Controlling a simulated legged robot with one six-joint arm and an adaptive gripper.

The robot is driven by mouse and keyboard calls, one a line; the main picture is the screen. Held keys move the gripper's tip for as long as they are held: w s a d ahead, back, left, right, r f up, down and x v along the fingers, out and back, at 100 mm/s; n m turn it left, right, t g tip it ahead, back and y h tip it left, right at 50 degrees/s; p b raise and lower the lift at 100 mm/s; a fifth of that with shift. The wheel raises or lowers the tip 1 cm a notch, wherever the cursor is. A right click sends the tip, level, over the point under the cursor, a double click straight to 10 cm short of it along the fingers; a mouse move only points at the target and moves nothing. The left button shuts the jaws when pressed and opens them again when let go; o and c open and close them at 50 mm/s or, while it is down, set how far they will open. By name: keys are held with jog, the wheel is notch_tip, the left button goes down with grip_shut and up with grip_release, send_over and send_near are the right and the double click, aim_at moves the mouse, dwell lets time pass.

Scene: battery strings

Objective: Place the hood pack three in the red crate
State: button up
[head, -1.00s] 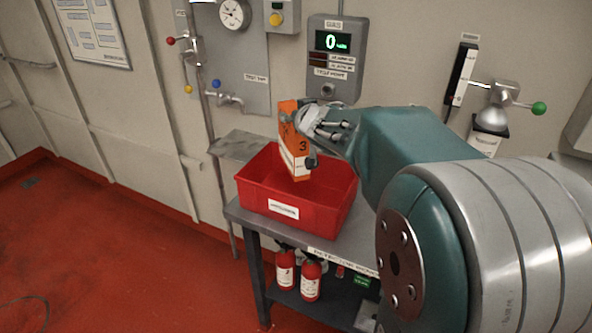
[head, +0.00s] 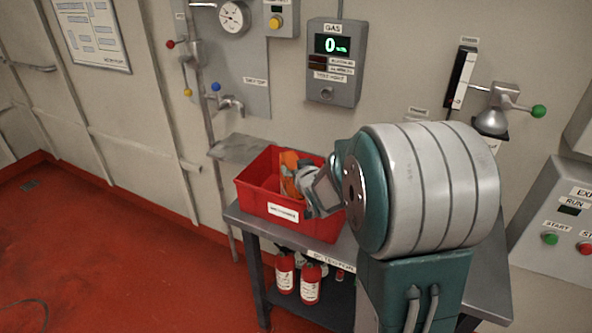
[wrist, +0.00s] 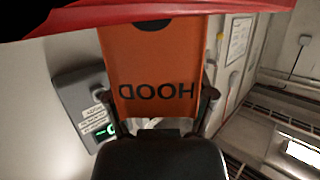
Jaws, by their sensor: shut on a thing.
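The orange hood pack (head: 289,168) is inside the red crate (head: 270,209) in the head view, its lower part hidden by the crate's front wall. My gripper (head: 310,190) is at the crate's right part, shut on the pack. In the wrist view the pack (wrist: 152,70) fills the middle, with the word HOOD upside down, and my gripper (wrist: 160,125) has a finger on each side of it. The red crate's wall (wrist: 60,18) crosses the top of that view. Whether the pack touches the crate's floor is hidden.
The crate stands on a grey bench (head: 247,222) against the wall. Red bottles (head: 311,283) stand on its lower shelf. A gas panel (head: 334,62) and a tap (head: 228,103) are on the wall behind. A start/stop box (head: 560,225) is at the right.

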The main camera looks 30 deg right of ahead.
jog(key=shift+f, duration=0.25)
jog(key=o, duration=1.3)
jog(key=shift+f, duration=0.15)
jog(key=shift+c, duration=0.2)
jog(key=v, duration=1.2)
jog(key=s+a+r+g+y, duration=0.1)
jog(key=s+a+g, duration=0.3)
jog(key=s, duration=0.5)
jog(key=s+a+r+n+g, duration=0.1)
jog(key=s+a+g, duration=0.3)
jog(key=s+a, duration=0.5)
jog(key=shift+s+a+r+g+y, duration=0.35)
jog(key=shift+s+g+y, duration=0.05)
jog(key=shift+s, duration=0.4)
